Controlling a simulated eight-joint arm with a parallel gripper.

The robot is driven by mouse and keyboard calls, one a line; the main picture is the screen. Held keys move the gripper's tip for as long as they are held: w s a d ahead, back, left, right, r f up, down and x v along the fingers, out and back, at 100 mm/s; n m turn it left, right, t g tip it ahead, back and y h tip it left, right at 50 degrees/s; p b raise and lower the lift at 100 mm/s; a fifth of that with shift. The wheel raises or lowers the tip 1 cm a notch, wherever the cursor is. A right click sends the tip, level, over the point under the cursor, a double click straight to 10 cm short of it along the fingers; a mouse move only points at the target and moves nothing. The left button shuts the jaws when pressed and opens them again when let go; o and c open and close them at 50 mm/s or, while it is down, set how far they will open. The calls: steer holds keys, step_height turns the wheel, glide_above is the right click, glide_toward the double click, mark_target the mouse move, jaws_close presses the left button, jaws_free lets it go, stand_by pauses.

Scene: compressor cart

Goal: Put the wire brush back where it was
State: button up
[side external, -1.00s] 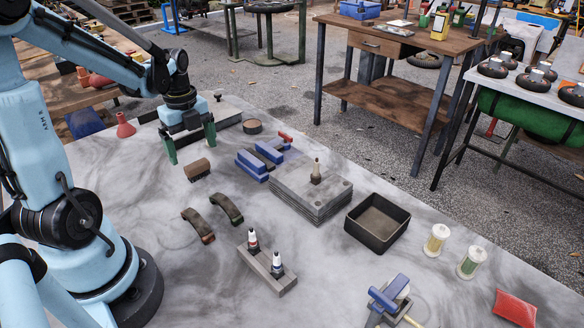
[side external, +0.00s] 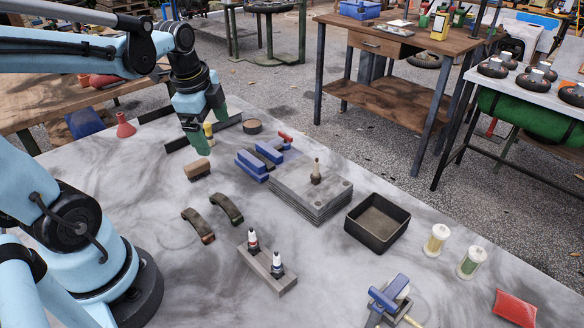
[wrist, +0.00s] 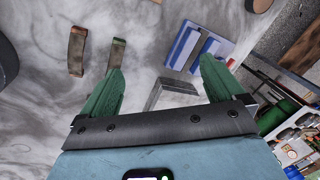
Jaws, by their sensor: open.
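A brown block-shaped brush (side external: 197,170) with a paler lower side lies on the grey table; I take it to be the wire brush. It stands apart from everything around it. My gripper (side external: 212,136) is above the table behind the brush in the side view, tilted, with its two green fingers spread. In the wrist view my gripper (wrist: 161,65) has nothing between its fingertips but table and parts further off. The brush is not clearly seen in that view.
Two curved shoes (side external: 227,208), blue-jawed blocks (side external: 252,164), a stack of grey plates (side external: 310,192) and a round tin (side external: 252,126) stand near. An empty dark tray (side external: 378,222) stands right.

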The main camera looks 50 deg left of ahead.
steer(key=d+n+t+h, duration=0.1)
steer(key=d+n+t, duration=0.3)
steer(key=d+n, duration=0.7)
steer(key=shift+d+t, duration=0.3)
steer(key=shift+d, duration=0.05)
